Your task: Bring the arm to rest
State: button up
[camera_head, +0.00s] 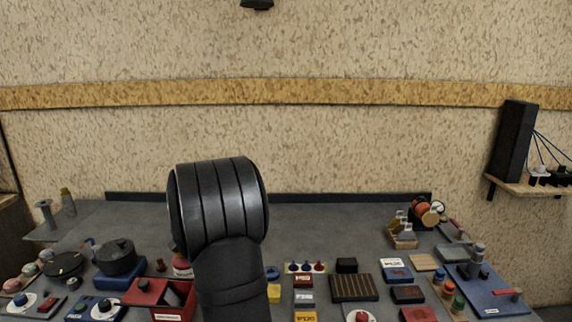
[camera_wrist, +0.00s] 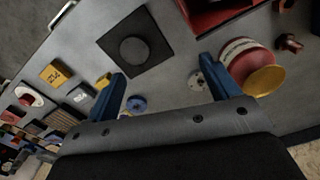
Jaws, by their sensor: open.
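My gripper (camera_wrist: 163,68) shows in the wrist view as two blue fingers spread apart, with nothing between them. It hangs over the grey table (camera_wrist: 60,45). Beyond the fingertips lies a black square block with a round knob (camera_wrist: 133,48). A round red and white object (camera_wrist: 245,58) with a yellow disc (camera_wrist: 265,80) is by the right finger. A blue ring (camera_wrist: 136,105) is by the left finger. In the head view my dark arm rises in the middle, and the gripper itself is hidden behind it.
In the head view the table (camera_head: 330,215) is crowded along its near side. A black pot (camera_head: 117,257) and red bin (camera_head: 165,298) stand left; a slotted tray (camera_head: 353,288) and blue board (camera_head: 492,292) stand right. The back strip is mostly clear. A wall shelf (camera_head: 530,184) is at far right.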

jog(key=w+d+f, duration=0.2)
jog(key=d+f, duration=0.1)
jog(key=d, duration=0.8)
jog(key=w+d+f, duration=0.2)
jog(key=d, duration=0.8)
jog(key=s+a+r+n, duration=0.1)
jog(key=s+a+n, duration=0.1)
jog(key=a, duration=0.4)
jog(key=s+a+r+n, duration=0.1)
jog(key=s+a+n, duration=0.1)
jog(key=a+n, duration=0.2)
jog(key=shift+a+r+n, duration=0.3)
jog(key=shift+a, duration=0.75)
jog(key=shift+o, duration=0.2)
